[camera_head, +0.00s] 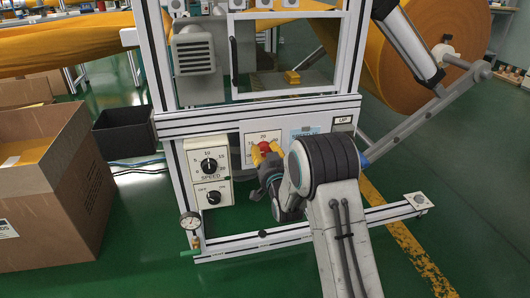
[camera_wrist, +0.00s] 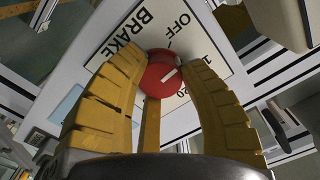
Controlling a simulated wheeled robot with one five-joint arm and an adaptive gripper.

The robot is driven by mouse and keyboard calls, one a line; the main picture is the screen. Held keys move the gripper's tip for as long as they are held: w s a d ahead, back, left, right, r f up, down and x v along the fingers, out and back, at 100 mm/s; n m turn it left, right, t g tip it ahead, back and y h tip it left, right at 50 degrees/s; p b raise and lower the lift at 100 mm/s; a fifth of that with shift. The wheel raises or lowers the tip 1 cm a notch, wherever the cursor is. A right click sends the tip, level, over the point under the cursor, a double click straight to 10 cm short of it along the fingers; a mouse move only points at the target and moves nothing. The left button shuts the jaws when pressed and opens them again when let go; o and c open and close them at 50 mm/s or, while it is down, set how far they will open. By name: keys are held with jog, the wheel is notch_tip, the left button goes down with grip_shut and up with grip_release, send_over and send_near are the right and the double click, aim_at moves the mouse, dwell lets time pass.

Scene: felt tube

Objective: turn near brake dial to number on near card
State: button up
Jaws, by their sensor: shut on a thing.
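The near brake dial is a red knob (camera_head: 264,148) on a white plate on the machine's front rail. In the wrist view the red knob (camera_wrist: 158,76) has a white pointer line slanting toward the right finger. BRAKE, OFF and a 20 show on the plate (camera_wrist: 188,28) around it; other numbers are partly hidden. My gripper (camera_head: 266,152) has its yellow fingers around the knob and is shut on it; they also show in the wrist view (camera_wrist: 162,84). A light-blue card (camera_head: 305,132) sits right of the dial, its writing too small to read.
A speed panel (camera_head: 209,162) with two black dials is left of the brake dial. A gauge (camera_head: 190,221) stands below it. A cardboard box (camera_head: 45,190) and a black bin (camera_head: 123,131) stand at left. An orange felt roll (camera_head: 425,50) is at right.

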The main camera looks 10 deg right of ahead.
jog(key=m, duration=0.4)
jog(key=shift+r+m, duration=0.1)
jog(key=shift+m, duration=0.3)
jog(key=m, duration=0.9)
jog(key=shift+m, duration=2.3)
jog(key=o, duration=1.2)
jog(key=shift+s, duration=0.1)
